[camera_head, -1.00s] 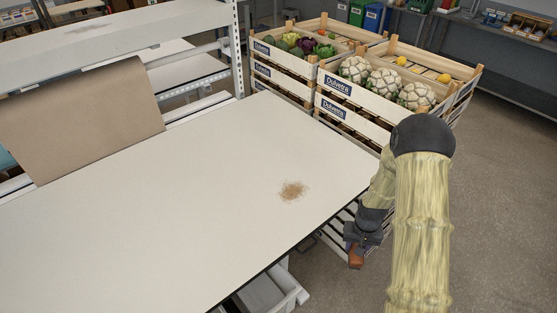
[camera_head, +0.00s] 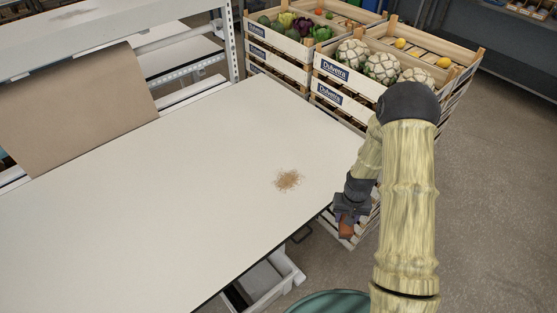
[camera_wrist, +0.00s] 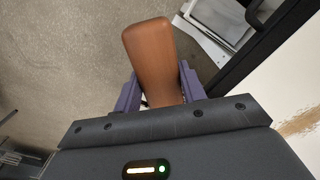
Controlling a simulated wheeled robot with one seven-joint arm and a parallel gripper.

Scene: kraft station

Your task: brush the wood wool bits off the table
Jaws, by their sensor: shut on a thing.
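The wood wool bits (camera_head: 288,180) lie in one small tan patch on the pale table (camera_head: 150,225), near its right edge. The patch also shows at the right of the wrist view (camera_wrist: 300,122). My gripper (camera_head: 347,224) is beyond the table's right edge, to the right of and a little nearer than the patch. In the wrist view my gripper (camera_wrist: 158,95) is shut on a brown wooden handle (camera_wrist: 150,55), which seems to belong to a brush. The handle also shows as an orange-brown piece in the head view (camera_head: 346,230). Any bristles are hidden.
Slatted crates (camera_head: 335,98) with cauliflowers and other vegetables stand behind the table's right end. A white bin (camera_head: 268,283) sits below the front edge, beside a green round rim (camera_head: 330,302). Brown paper (camera_head: 80,110) hangs at the back left. The tabletop is otherwise clear.

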